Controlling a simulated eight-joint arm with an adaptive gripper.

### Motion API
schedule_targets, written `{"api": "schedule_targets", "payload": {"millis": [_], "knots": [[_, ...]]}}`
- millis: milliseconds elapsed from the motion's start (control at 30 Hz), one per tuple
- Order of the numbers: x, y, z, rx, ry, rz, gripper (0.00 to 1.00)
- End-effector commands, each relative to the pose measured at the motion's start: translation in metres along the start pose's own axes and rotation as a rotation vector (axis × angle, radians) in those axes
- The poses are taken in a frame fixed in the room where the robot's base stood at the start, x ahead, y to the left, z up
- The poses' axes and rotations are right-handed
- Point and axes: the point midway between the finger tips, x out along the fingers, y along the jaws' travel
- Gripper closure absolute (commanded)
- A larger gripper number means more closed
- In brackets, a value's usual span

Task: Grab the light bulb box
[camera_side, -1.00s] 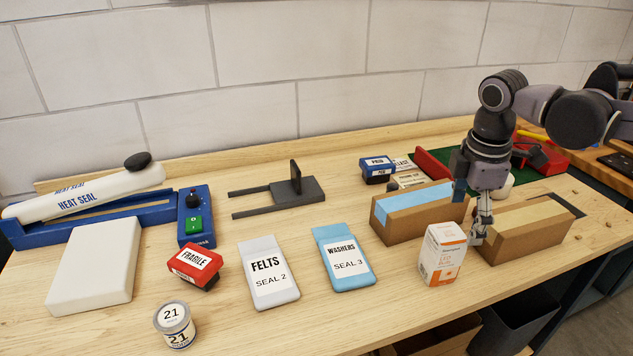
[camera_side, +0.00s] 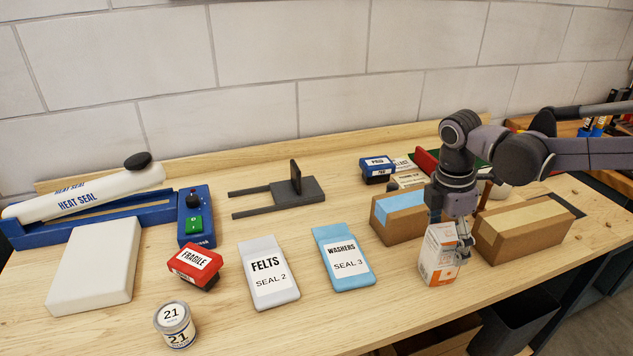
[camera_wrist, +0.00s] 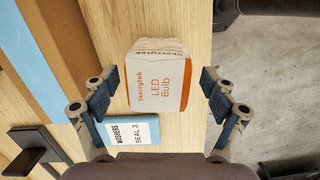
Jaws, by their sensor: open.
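The light bulb box (camera_side: 437,256) is a small white and orange carton standing upright near the front edge of the bench. In the wrist view my gripper (camera_wrist: 157,92) is open, with one blue-padded finger on each side of the box. Gaps show between both pads and the box, so it is not gripped.
A cardboard box with blue tape (camera_side: 392,222) stands behind the light bulb box, and a cardboard box with tan tape (camera_side: 528,232) stands to its right. The blue WASHERS pouch (camera_side: 343,258) lies to the left. The bench's front edge is close by.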

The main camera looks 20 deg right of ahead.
Motion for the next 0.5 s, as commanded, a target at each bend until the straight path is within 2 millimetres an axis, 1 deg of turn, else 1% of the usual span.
{"api": "schedule_targets", "payload": {"millis": [100,233,333,500], "knots": [[0.017,0.002,0.0,0.001,0.0,0.0,0.15],[0.032,0.002,0.0,0.001,0.001,0.001,0.15],[0.039,0.002,0.0,0.001,0.001,0.001,0.15],[0.042,0.002,0.0,0.001,0.001,0.001,0.15]]}}
